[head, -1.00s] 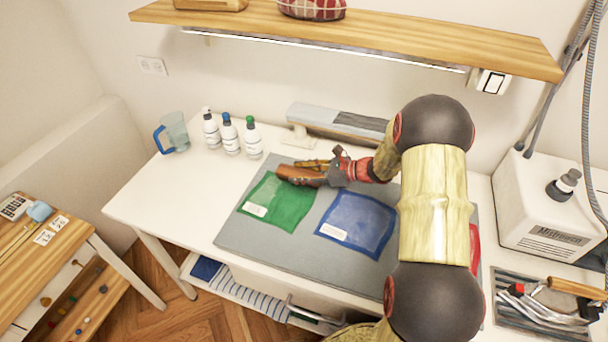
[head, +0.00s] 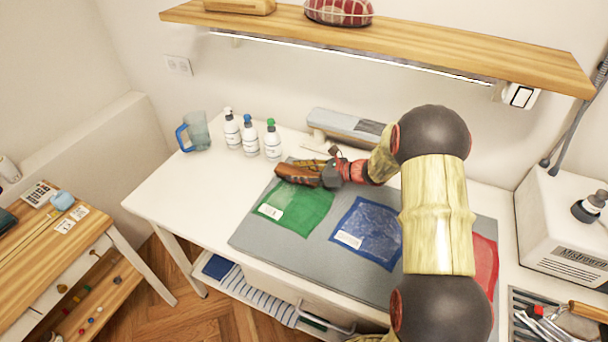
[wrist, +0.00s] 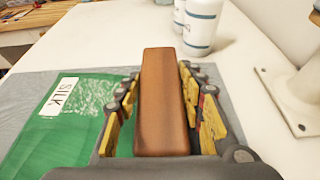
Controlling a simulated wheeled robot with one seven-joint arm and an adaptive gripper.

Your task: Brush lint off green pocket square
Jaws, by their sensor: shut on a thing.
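The green pocket square (head: 304,208) lies flat on the grey mat, at its left end. It has a white label, which reads SILK in the wrist view, and pale lint specks show on the green cloth (wrist: 95,92) near the label. My gripper (head: 305,173) is at the cloth's far edge. It is shut on a brown wooden brush (wrist: 163,100), whose long back points forward between the yellow fingers. The brush's underside is hidden, so I cannot tell whether it touches the cloth.
A blue square (head: 368,232) and a partly hidden red square (head: 485,262) lie to the right on the grey mat (head: 275,243). Several bottles (head: 250,137) and a jug (head: 196,131) stand at the back left. A shelf (head: 400,45) hangs above. The table's left end is clear.

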